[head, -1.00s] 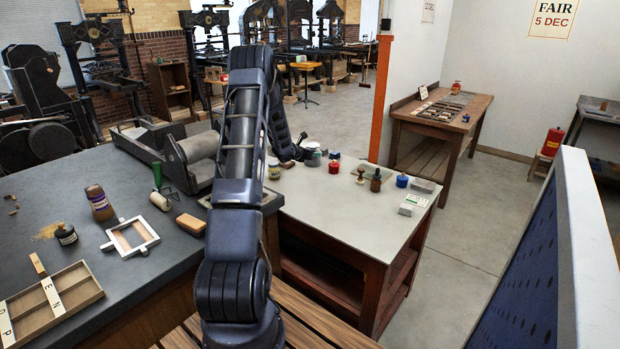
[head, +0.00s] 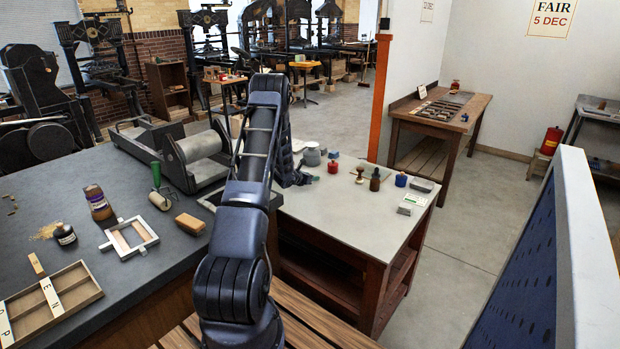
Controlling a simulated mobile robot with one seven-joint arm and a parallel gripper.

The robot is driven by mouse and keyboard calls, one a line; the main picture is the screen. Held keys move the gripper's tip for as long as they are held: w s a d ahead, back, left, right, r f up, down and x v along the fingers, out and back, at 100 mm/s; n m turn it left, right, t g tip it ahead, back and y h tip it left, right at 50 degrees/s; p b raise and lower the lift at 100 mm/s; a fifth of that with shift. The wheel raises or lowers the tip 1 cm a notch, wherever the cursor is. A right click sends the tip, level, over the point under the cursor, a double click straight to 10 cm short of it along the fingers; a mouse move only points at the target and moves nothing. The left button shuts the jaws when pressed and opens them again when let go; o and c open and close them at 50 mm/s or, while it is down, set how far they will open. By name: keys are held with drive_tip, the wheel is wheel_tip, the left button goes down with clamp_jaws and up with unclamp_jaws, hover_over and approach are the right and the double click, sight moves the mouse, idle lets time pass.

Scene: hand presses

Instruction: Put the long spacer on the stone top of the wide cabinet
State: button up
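The light grey stone-like top (head: 340,215) lies on a reddish-brown wooden cabinet with open shelves at the centre. A dark grey worktop (head: 150,260) is at the left. I cannot tell from this view which one is the wide cabinet. My gripper (head: 301,178) is low over the back left of the light top, close to the jars; its fingers are small, dark and partly hidden by my arm. I cannot make out its opening or anything held. I cannot pick out the long spacer with certainty; a shallow wooden tray (head: 75,303) at the left holds lettered strips.
Near my gripper stand a grey tin (head: 312,156) and a red jar (head: 333,168). Further right are a stamp (head: 360,176), a brown bottle (head: 376,180) and a blue jar (head: 401,180). The front of the light top is clear. A roller press (head: 200,147) stands left of my arm.

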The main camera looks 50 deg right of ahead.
drive_tip(key=shift+f, duration=0.15)
drive_tip(key=o, duration=0.9)
drive_tip(key=shift+o, duration=0.2)
